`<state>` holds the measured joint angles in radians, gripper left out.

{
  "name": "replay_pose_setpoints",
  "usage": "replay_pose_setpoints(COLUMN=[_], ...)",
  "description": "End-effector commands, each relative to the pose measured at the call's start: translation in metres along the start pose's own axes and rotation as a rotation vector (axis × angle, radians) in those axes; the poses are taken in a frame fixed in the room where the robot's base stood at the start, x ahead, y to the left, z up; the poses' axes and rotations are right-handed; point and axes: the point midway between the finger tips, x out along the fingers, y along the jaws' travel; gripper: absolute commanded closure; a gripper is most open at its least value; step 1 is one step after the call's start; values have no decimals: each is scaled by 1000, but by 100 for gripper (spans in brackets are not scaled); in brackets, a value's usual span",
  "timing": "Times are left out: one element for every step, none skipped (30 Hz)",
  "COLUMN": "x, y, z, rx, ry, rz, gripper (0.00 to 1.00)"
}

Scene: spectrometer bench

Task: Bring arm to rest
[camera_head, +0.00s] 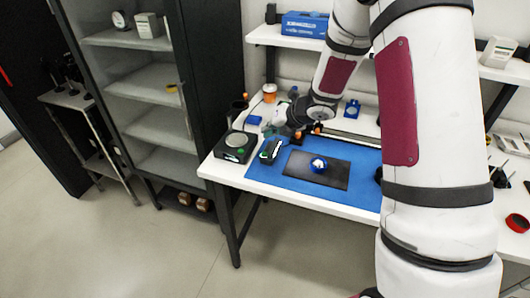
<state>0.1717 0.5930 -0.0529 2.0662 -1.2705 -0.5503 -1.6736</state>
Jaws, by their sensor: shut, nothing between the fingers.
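My arm (440,120) reaches in from the right and fills much of that side of the picture. It bends down at the back to its wrist (324,108) over the rear of the white bench (214,172). My gripper (291,117) is beyond the wrist, above the back edge of the blue mat (262,170). It is small and partly hidden, and it appears shut with nothing held. It is apart from the dark plate (312,175) and the blue-and-white round item (318,165) on it.
A round-topped device (236,146) and a small dark device (270,151) stand at the bench's left. A blue box (304,24) sits on the shelf above. A glass cabinet (135,95) stands left. Floor in front is clear. My arm hides part of the bench's right.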

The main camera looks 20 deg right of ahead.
Motion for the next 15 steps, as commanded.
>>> replay_pose_setpoints(x=[1, 1, 1, 1, 1, 1, 1, 1, 1, 1, 1, 1, -1, -5, -12], y=[0, 0, 0, 0, 0, 0, 0, 0, 0, 0, 0, 0, 1, 3, 4], z=[0, 0, 0, 0, 0, 0, 0, 0, 0, 0, 0, 0, 2, 6, 12], rx=[0, 0, 0, 0, 0, 0, 0, 0, 0, 0, 0, 0, 4, 23, 55], ry=[0, 0, 0, 0, 0, 0, 0, 0, 0, 0, 0, 0, -4, -17, -37], rz=[0, 0, 0, 1, 1, 1, 1, 1, 1, 1, 1, 1, -1, -10, -27], gripper=[100, 100, 100, 100, 100, 100, 100, 100, 100, 100, 100, 100, 100, 100, 100])
